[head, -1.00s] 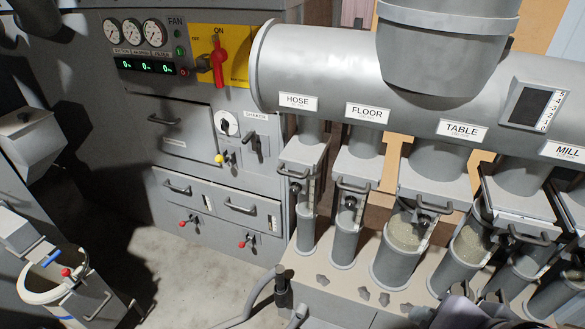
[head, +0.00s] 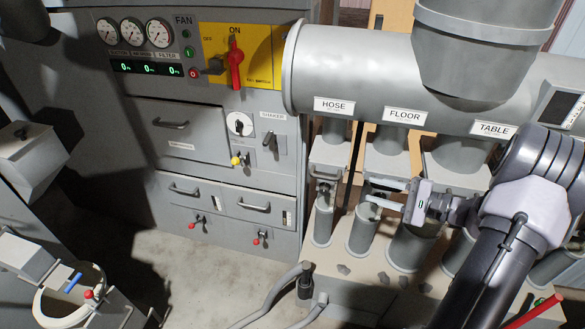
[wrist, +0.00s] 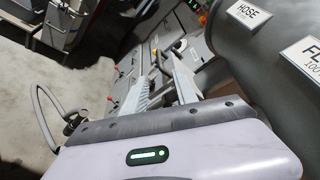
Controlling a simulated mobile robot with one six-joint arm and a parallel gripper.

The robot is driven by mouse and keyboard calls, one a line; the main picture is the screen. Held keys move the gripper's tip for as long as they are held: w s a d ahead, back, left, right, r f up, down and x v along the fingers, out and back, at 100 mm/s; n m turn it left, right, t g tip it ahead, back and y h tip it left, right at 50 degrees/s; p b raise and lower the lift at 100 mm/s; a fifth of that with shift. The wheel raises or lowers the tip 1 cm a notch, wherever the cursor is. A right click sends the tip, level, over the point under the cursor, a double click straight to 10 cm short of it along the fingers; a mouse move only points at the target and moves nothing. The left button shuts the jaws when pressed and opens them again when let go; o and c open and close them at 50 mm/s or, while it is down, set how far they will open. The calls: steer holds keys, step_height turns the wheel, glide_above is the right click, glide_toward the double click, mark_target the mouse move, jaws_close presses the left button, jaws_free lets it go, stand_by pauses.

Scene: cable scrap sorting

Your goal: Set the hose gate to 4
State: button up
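The HOSE label (head: 334,105) sits on the large horizontal duct. Below it is the hose gate (head: 326,172), a grey slide housing with a dark bar handle, above a narrow vertical pipe. Its scale is too small to read. My gripper (head: 368,188) is in front of the floor branch, to the right of the hose gate and apart from its handle. Its two pale fingers are spread with nothing visible between them. The hose gate handle is not clear there.
The FLOOR (head: 405,116) and TABLE (head: 494,129) branches stand to the right, partly behind my arm. A grey cabinet (head: 215,140) with a red fan lever (head: 235,65) stands left. A bent hose pipe (head: 275,292) rises from the floor. Open floor lies between.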

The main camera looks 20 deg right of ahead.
mark_target(328, 179)
steer(key=b+x, duration=0.2)
steer(key=x, duration=1.4)
steer(key=shift+c, duration=0.2)
jaws_close()
steer(key=shift+s+f, duration=0.1)
stand_by(0.5)
